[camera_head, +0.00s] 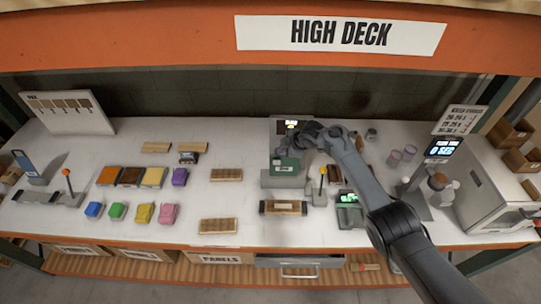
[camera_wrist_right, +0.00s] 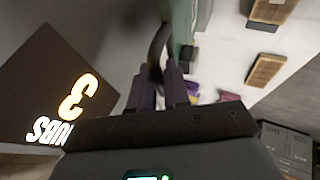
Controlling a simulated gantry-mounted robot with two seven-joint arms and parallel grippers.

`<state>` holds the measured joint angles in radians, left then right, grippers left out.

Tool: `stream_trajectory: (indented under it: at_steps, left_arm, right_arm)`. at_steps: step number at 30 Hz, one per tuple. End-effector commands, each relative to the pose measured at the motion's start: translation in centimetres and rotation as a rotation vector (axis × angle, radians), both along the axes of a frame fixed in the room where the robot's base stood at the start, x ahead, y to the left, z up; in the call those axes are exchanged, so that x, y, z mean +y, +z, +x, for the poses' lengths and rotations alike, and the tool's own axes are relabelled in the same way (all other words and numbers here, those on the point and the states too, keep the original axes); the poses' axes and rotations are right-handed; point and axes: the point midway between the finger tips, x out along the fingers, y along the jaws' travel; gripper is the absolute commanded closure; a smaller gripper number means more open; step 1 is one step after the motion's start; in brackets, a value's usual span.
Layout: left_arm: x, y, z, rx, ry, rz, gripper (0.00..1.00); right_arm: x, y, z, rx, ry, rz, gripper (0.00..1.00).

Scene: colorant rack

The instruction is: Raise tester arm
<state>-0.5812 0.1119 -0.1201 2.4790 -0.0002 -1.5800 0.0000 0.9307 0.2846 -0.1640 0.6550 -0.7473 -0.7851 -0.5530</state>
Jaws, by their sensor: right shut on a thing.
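The tester stands at the middle of the table, with a small lit screen (camera_head: 291,124) at its back and a grey base (camera_head: 283,182) in front. Its green arm head (camera_head: 286,166) sits just over the base; I cannot tell whether they touch. My right gripper (camera_head: 306,133) is at the tester's top right, behind the green head. In the right wrist view its dark fingers (camera_wrist_right: 173,88) are shut on a dark curved handle (camera_wrist_right: 159,48), beside the green tester part (camera_wrist_right: 183,18). My left gripper is out of view.
An orange-knobbed lever (camera_head: 322,170) and a wooden panel in a holder (camera_head: 283,207) stand close in front. Coloured blocks (camera_head: 130,177) and loose panels (camera_head: 218,226) lie left. A green-lit scale (camera_head: 349,198) and pink jars (camera_head: 409,152) are right. The orange shelf beam (camera_head: 150,48) crosses above.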

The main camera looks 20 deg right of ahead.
Motion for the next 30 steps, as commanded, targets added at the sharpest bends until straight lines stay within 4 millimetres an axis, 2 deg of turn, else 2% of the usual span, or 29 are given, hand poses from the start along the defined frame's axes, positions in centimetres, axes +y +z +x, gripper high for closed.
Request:
stream_trajectory:
  at_steps: [6, 17, 18, 21, 30]
  left_arm:
    - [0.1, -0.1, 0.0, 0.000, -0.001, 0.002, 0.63]
    - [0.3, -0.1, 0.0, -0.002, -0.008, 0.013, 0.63]
    - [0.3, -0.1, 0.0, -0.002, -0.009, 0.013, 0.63]
    - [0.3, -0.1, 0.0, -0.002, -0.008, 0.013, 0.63]
    - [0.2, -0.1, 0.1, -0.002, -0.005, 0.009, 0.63]
  right_arm:
    - [-1.5, -0.4, -0.2, 0.006, -0.016, 0.000, 1.00]
    - [-1.6, -0.6, -0.3, 0.008, -0.016, -0.001, 1.00]
    - [-1.6, -0.6, -0.3, 0.009, -0.016, -0.001, 0.80]
    - [-1.5, -0.6, -0.3, 0.010, -0.016, -0.001, 0.64]
    - [-1.5, -0.9, -0.4, 0.016, -0.015, -0.002, 0.63]
